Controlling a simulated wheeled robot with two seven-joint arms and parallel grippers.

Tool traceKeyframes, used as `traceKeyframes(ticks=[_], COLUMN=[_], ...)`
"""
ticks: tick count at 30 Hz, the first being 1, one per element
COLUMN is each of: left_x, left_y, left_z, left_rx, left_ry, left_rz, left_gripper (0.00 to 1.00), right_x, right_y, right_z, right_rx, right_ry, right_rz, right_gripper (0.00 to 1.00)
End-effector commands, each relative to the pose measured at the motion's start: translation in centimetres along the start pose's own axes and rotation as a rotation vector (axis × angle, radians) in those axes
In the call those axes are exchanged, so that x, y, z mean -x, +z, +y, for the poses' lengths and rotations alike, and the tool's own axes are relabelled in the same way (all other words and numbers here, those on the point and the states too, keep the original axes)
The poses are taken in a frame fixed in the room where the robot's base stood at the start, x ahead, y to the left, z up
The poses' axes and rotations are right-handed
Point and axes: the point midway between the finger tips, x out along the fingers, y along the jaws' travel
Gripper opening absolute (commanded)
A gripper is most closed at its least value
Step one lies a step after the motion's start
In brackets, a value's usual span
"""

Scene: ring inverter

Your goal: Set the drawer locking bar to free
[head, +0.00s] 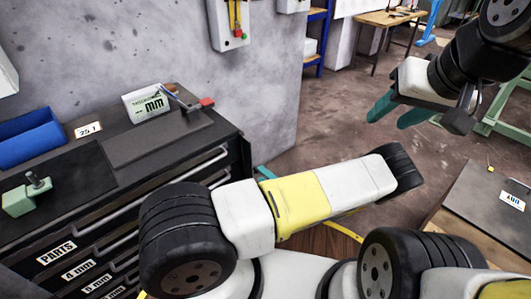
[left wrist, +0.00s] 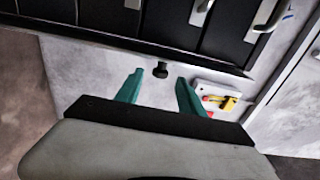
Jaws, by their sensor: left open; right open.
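The dark drawer cabinet (head: 195,165) stands at the left, its drawer fronts facing me. A dark upright strip (head: 246,158) at its right front edge looks like the locking bar; its setting cannot be read. In the left wrist view a long black bar (left wrist: 110,50) runs along the drawer fronts (left wrist: 170,22), with a small black knob (left wrist: 161,70) beside it. My left gripper (left wrist: 160,79) is open, its teal fingers on either side of the knob in the picture; contact cannot be told. In the head view only a teal bit of it (head: 264,172) shows behind my arm. My right gripper (head: 398,110) is open and empty.
A blue bin (head: 30,138), a green vise-like tool (head: 26,195) and a small box (head: 147,103) stand on the cabinet top. A switch box (head: 229,25) hangs on the wall. A table (head: 490,205) stands at the right. The floor beyond my left arm is clear.

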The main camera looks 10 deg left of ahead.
Motion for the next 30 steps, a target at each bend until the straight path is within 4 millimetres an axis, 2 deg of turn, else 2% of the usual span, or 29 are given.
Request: traceKeyframes(ticks=[3,6,17,24,30], left_x=[-1.8,-2.8,-3.4,-3.4,-3.4], left_y=[0.1,0.1,0.1,0.1,0.0], left_z=[0.0,0.0,0.0,0.0,0.0], left_rx=[-0.001,0.000,0.000,0.000,0.000], left_ry=[-0.001,0.000,0.000,0.001,0.001], left_rz=[-0.002,-0.002,-0.001,-0.002,-0.005], left_gripper=[0.46,0.46,0.46,0.00,0.00], right_x=[0.0,0.0,0.0,0.0,0.0], right_y=[0.0,0.0,0.0,0.0,0.0], right_z=[0.0,0.0,0.0,0.0,0.0], right_rx=[0.000,0.000,0.000,0.000,0.000], right_ry=[0.000,0.000,0.000,0.000,0.000], right_rz=[0.000,0.000,0.000,0.000,0.000], right_gripper=[0.46,0.46,0.46,0.46,0.46])
